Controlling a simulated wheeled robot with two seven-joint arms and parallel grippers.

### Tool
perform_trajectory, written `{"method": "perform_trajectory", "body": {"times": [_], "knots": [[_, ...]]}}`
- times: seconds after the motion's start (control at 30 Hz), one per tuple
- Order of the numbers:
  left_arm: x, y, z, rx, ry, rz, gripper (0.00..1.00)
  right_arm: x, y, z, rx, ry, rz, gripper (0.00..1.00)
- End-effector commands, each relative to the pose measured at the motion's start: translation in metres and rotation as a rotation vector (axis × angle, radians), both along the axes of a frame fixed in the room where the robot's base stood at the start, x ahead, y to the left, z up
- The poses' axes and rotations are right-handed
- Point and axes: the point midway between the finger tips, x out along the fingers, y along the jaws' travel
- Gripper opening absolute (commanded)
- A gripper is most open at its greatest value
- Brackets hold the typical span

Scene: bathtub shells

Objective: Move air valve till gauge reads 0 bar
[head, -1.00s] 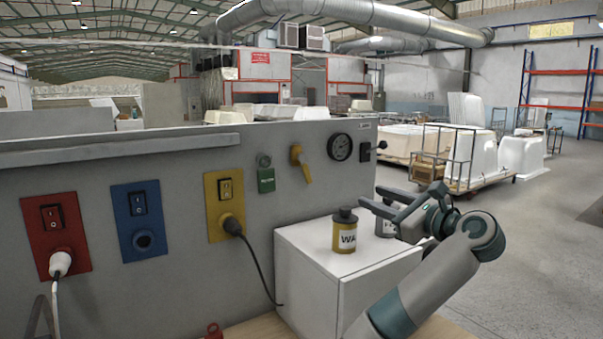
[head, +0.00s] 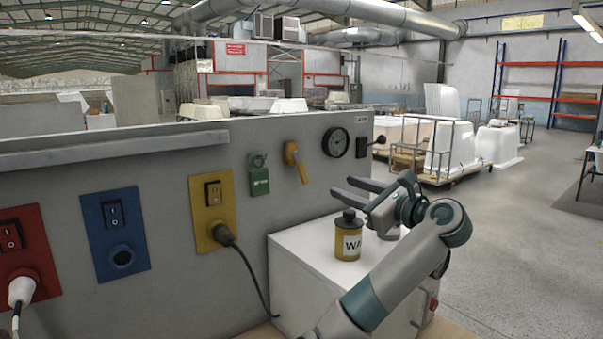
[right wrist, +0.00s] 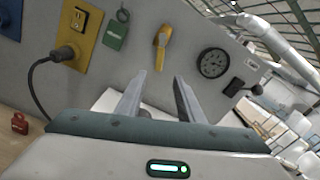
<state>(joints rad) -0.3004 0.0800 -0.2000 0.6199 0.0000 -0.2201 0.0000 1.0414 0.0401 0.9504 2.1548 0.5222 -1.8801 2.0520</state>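The yellow air valve (head: 296,161) is mounted on the grey panel, its handle hanging down and slightly to the right. It also shows in the right wrist view (right wrist: 161,47), above the gap between my fingers. The round black gauge (head: 335,142) is to its right, and it also shows in the right wrist view (right wrist: 213,63); its reading is too small to tell. My right gripper (head: 352,190) is open and empty, below and to the right of the valve, apart from it. Its two fingers spread apart in the right wrist view (right wrist: 158,85). My left gripper is not in view.
A yellow labelled can (head: 347,243) stands on the white cabinet (head: 310,270) below my right gripper; a grey can is partly hidden behind the arm. A green padlock tag (head: 259,180) hangs left of the valve. A black lever switch (head: 363,147) is right of the gauge.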

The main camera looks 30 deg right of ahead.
Motion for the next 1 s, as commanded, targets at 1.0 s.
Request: {"method": "perform_trajectory", "body": {"times": [1.0], "knots": [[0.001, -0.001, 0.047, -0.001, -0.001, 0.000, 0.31, 0.117, 0.011, 0.003, 0.003, 0.003, 0.004, 0.34]]}}
